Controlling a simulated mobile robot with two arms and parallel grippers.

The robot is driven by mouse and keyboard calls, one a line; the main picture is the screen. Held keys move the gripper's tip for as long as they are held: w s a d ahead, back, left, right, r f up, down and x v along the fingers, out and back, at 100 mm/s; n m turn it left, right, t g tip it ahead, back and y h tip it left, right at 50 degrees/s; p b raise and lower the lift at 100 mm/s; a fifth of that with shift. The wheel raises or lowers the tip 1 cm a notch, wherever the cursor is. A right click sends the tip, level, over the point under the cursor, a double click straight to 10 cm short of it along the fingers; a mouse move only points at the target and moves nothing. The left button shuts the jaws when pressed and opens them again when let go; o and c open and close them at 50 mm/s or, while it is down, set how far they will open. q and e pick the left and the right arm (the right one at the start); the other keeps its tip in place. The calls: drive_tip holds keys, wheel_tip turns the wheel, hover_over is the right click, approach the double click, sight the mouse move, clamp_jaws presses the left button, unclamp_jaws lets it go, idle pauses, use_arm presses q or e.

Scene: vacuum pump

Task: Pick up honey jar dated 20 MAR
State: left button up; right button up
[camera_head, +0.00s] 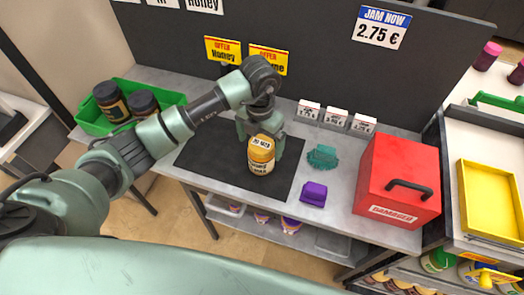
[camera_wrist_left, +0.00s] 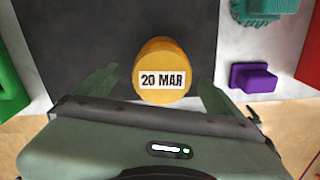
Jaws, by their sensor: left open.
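The honey jar (camera_head: 261,160) stands upright on the black mat (camera_head: 212,160), with a yellow lid and a label on its body. In the left wrist view its lid (camera_wrist_left: 161,60) reads "20 MAR". My left gripper (camera_head: 262,138) is open at the jar, reaching down from behind it in the head view. In the left wrist view its two fingers (camera_wrist_left: 158,92) stand apart, one on each side of the jar. My right gripper does not show.
A green crate (camera_head: 98,123) with dark-lidded jars stands left. A teal item (camera_head: 322,157), a purple item (camera_head: 313,193) and a red "DAMAGED" box (camera_head: 397,180) lie right of the mat. Small white cards (camera_head: 335,116) stand behind. The mat's left part is clear.

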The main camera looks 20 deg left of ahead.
use_arm(q)
wheel_tip(320, 180, down, 4)
drive_tip(key=shift+w+d+r+p, duration=0.1)
drive_tip(key=shift+d+p, duration=0.05)
drive_tip(key=shift+p, duration=0.85)
drive_tip(key=shift+f, duration=0.4)
drive_tip(key=shift+w+f, duration=0.1)
drive_tip(key=shift+f, duration=0.05)
drive_tip(key=c, duration=1.9)
drive_tip(key=shift+c, duration=0.8)
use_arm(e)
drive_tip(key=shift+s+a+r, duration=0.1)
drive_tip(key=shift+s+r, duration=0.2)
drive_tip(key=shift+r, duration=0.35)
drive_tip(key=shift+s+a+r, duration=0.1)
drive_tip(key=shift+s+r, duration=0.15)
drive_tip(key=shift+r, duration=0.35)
use_arm(q)
drive_tip(key=shift+o, duration=0.2)
